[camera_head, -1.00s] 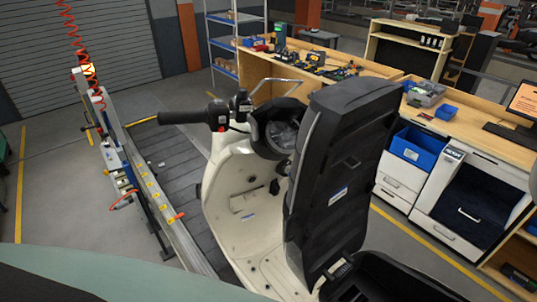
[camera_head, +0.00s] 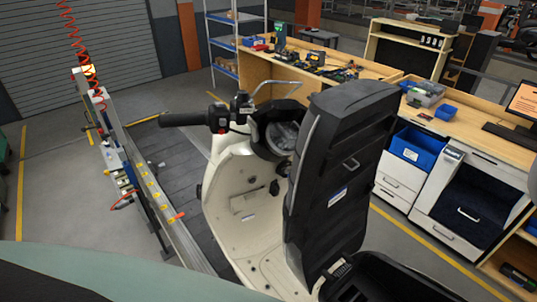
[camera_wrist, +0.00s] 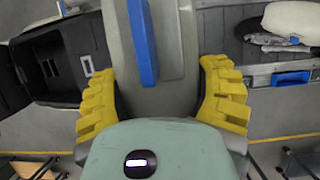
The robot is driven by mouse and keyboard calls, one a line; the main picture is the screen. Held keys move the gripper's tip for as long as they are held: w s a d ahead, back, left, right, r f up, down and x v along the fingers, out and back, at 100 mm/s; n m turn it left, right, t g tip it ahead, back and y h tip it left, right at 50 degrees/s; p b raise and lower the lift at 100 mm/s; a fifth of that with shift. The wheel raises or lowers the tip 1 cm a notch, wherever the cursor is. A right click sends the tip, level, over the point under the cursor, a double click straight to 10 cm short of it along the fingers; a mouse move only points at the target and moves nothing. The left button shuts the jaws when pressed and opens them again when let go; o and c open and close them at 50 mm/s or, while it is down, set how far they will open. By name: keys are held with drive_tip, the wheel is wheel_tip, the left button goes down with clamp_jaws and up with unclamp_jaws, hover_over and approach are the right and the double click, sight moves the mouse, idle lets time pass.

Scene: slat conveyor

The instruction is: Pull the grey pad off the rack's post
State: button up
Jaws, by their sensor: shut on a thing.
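In the wrist view a grey pad (camera_wrist: 178,45) with a smooth face stands between the two yellow ribbed fingers of my gripper (camera_wrist: 160,92). A blue strip (camera_wrist: 143,42) runs along it. My gripper is shut on the pad, with one finger at each side. The pad's near end is hidden behind the pale green body of my gripper. I cannot make out the rack's post apart from the pad. In the head view neither the pad nor my fingers show.
A fixture with a red coiled hose (camera_head: 72,45) is at left. A wooden workbench (camera_head: 395,90) is behind. Clear floor lies at far left.

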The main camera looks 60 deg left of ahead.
drive_tip(key=shift+w+d+r+p, duration=0.15)
drive_tip(key=shift+r+p, duration=1.1)
drive_tip(key=shift+r, duration=1.3)
drive_tip(key=shift+d+r+p, duration=0.2)
drive_tip(key=shift+r+p, duration=1.05)
drive_tip(key=shift+r, duration=1.25)
drive_tip(key=f+b, duration=0.1)
drive_tip(key=f, duration=0.2)
drive_tip(key=f+b, duration=0.3)
drive_tip(key=f, duration=0.2)
drive_tip(key=shift+a+f+b, duration=0.3)
drive_tip(key=shift+b, duration=0.05)
drive_tip(key=shift+w+r, duration=0.2)
drive_tip(key=shift+r, duration=0.3)
drive_tip(key=w+r, duration=0.5)
drive_tip(key=r, duration=0.6)
drive_tip(key=shift+a+p, duration=0.25)
drive_tip(key=shift+p, duration=0.05)
